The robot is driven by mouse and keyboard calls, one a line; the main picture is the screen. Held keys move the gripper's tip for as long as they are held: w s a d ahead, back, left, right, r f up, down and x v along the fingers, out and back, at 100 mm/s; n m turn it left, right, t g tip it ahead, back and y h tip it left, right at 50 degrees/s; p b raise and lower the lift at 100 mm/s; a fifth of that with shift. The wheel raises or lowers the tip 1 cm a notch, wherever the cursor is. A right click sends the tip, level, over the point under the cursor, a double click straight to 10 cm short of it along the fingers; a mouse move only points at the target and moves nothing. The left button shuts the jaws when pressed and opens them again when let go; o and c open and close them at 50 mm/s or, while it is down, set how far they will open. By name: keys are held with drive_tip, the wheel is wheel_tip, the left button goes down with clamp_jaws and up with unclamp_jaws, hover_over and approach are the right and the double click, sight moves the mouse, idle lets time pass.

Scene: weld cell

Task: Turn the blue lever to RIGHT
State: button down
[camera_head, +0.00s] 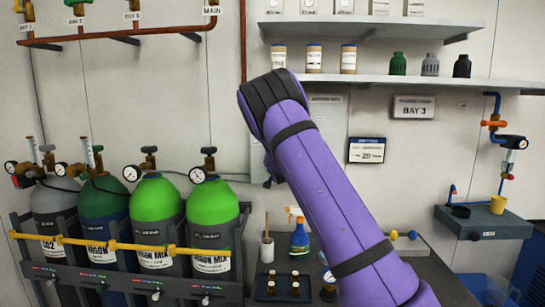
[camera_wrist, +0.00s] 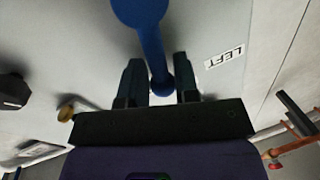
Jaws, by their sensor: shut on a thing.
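In the wrist view the blue lever (camera_wrist: 153,48) hangs down from a round blue hub (camera_wrist: 139,8) at the top edge. Its knob end lies between the two fingers of my gripper (camera_wrist: 161,88), which is shut on it. A white label reading LEFT (camera_wrist: 224,57) is on the grey panel to the right of the lever in the picture. No RIGHT label shows. In the head view my purple arm covers the middle, and I cannot make out the lever or the gripper fingers there.
Gas cylinders (camera_head: 155,205) stand in a rack at the left. Shelves (camera_head: 400,80) with jars hang above at the right. A spray bottle (camera_head: 299,238) and a small tray (camera_head: 283,287) are on the bench below my arm. A wall sign (camera_head: 367,150) is close right of the arm.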

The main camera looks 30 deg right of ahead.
drive_tip(key=shift+s+d+f+m+h, duration=0.3)
drive_tip(key=shift+d+m, duration=0.1)
drive_tip(key=shift+m, duration=0.75)
drive_tip(key=shift+s+d+f+m+h, duration=0.15)
drive_tip(key=shift+s+d+f+m, duration=0.25)
drive_tip(key=shift+m, duration=0.7)
drive_tip(key=shift+s+d+f+m+h, duration=0.1)
drive_tip(key=shift+d+f+m+h, duration=0.25)
drive_tip(key=shift+m, duration=0.8)
drive_tip(key=shift+d+r, duration=0.1)
drive_tip(key=c, duration=1.1)
unclamp_jaws()
drive_tip(key=shift+s, duration=0.15)
drive_tip(key=v, duration=1)
drive_tip(key=shift+s, duration=0.3)
